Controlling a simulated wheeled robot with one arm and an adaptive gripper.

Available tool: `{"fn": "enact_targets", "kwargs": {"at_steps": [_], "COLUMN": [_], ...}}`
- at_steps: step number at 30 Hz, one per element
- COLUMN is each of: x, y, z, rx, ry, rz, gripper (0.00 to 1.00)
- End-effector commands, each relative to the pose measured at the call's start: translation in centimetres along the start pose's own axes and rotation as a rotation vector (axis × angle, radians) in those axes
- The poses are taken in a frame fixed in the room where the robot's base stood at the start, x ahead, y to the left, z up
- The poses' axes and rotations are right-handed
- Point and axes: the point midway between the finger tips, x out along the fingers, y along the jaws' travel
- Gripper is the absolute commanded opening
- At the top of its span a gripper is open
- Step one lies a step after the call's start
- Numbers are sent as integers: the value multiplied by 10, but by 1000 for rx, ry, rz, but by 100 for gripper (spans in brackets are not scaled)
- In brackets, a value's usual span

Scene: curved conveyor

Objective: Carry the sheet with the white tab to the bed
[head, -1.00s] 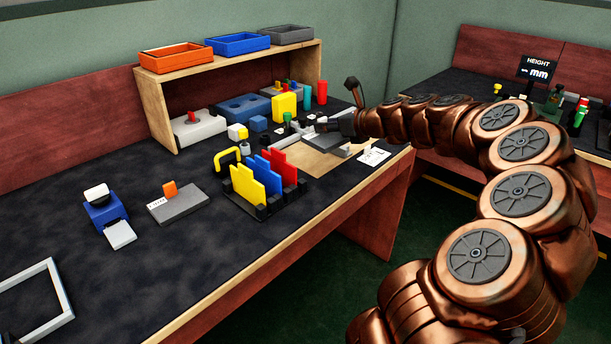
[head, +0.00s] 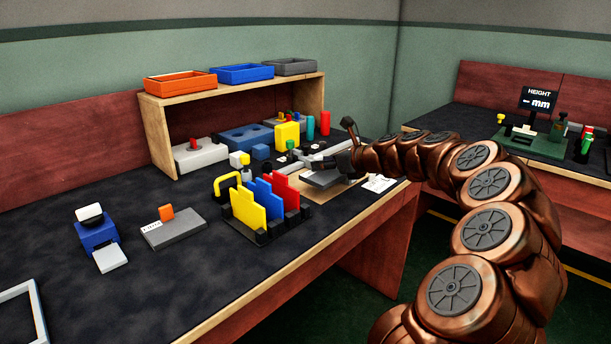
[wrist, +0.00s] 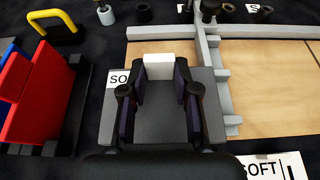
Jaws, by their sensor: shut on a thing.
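My gripper (wrist: 158,78) is shut on the white tab (wrist: 158,62) of a dark grey sheet (wrist: 159,128). The tab shows between the two fingertips. In the head view my gripper (head: 332,162) is at the right end of the bench, with the sheet (head: 321,179) beneath it. The sheet lies flat; I cannot tell whether it touches the surface below. A tan board with a pale grey frame (wrist: 216,75) is right of it in the wrist view. I cannot tell for certain which part is the bed.
A black rack with yellow, blue and red cards (head: 266,203) stands just left of the sheet. A yellow handle (wrist: 57,25) is behind it. A white printed label (wrist: 272,167) lies at the front right. Another grey sheet with an orange tab (head: 173,232) lies left.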

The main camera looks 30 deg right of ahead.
Motion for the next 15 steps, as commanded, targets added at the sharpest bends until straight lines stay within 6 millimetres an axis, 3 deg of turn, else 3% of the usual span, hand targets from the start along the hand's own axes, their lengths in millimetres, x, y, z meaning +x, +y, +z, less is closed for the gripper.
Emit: {"fn": "enact_targets", "kwargs": {"at_steps": [7,15], "x": [44,58], "y": [6,7], "z": [11,14], "rx": [-3,0], "ry": [1,-1], "rz": [2,0], "gripper": [12,12]}}
